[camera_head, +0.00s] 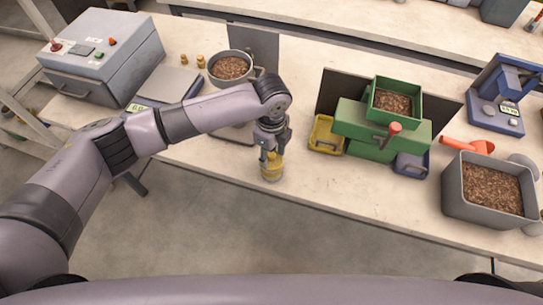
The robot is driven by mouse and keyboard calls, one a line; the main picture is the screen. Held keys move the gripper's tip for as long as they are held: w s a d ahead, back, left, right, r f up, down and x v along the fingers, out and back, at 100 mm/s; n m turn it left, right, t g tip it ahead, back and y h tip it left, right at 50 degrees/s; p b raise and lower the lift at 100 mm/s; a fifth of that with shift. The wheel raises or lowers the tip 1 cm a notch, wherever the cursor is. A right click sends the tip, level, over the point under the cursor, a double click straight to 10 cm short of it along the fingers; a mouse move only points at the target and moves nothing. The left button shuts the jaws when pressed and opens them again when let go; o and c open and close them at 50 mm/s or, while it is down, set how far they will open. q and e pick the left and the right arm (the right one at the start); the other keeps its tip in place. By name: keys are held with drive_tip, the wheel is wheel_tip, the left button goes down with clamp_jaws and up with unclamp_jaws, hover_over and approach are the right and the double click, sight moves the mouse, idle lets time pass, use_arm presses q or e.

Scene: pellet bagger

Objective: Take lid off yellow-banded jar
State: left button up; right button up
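The small yellow-banded jar (272,174) stands upright near the front edge of the bench. My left gripper (270,154) points down right above it, with its fingertips at the jar's top. The fingers and wrist cover most of the lid, so I cannot make out the lid or whether the fingers grip it. My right gripper is out of view.
A green machine with a pellet hopper (421,107) and a yellow tray (325,136) stand to the right. A grey pellet bin (480,211) and red scoop (467,145) are farther right. A grey box machine (105,58) and pellet pot (231,67) are left.

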use_arm(q)
drive_tip(key=c, duration=0.8)
drive_tip(key=shift+r, duration=0.2)
